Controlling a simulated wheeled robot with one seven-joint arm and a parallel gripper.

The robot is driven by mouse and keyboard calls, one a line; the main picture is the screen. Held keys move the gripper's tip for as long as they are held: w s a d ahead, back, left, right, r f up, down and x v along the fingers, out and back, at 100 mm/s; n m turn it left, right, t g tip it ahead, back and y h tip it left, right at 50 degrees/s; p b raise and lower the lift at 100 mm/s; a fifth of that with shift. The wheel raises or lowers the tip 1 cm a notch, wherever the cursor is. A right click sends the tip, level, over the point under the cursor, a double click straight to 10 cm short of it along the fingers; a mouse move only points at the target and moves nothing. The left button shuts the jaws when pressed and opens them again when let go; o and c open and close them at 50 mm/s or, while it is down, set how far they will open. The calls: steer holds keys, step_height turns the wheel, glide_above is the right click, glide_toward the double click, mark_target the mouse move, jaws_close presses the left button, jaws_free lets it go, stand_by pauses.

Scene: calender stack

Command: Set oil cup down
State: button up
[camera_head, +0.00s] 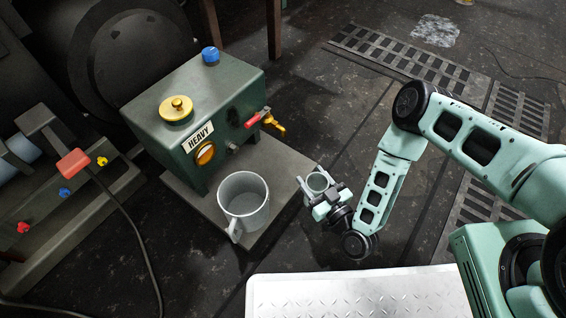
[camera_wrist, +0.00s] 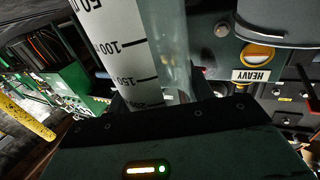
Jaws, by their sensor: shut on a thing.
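My gripper (camera_head: 326,201) is shut on a small clear cup with a grey rim, which I take as the oil cup (camera_head: 317,182). It is right of the green HEAVY box, by the right edge of its base slab; I cannot tell whether its bottom touches anything. In the wrist view the oil cup (camera_wrist: 113,35) fills the upper middle, with a white printed scale marked 50, 100 and 150. Its contents are hard to make out. The gripper body (camera_wrist: 170,145) fills the bottom of that view and hides the cup's lower part.
A large grey mug (camera_head: 243,198) stands on the slab (camera_head: 283,177) before the green box (camera_head: 215,85). The box has a red-handled yellow tap (camera_head: 265,121) on its right. A bright metal plate (camera_head: 360,292) lies in front. Dark floor is free right of the slab.

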steer(key=f+b+x, duration=0.1)
steer(key=b+x, duration=0.5)
steer(key=x, duration=0.3)
steer(key=f+b+x, duration=0.2)
steer(key=b+x, duration=0.4)
steer(key=x, duration=0.2)
steer(key=shift+w+a+f, duration=0.25)
steer(key=shift+f, duration=0.15)
steer(key=o, duration=1.2)
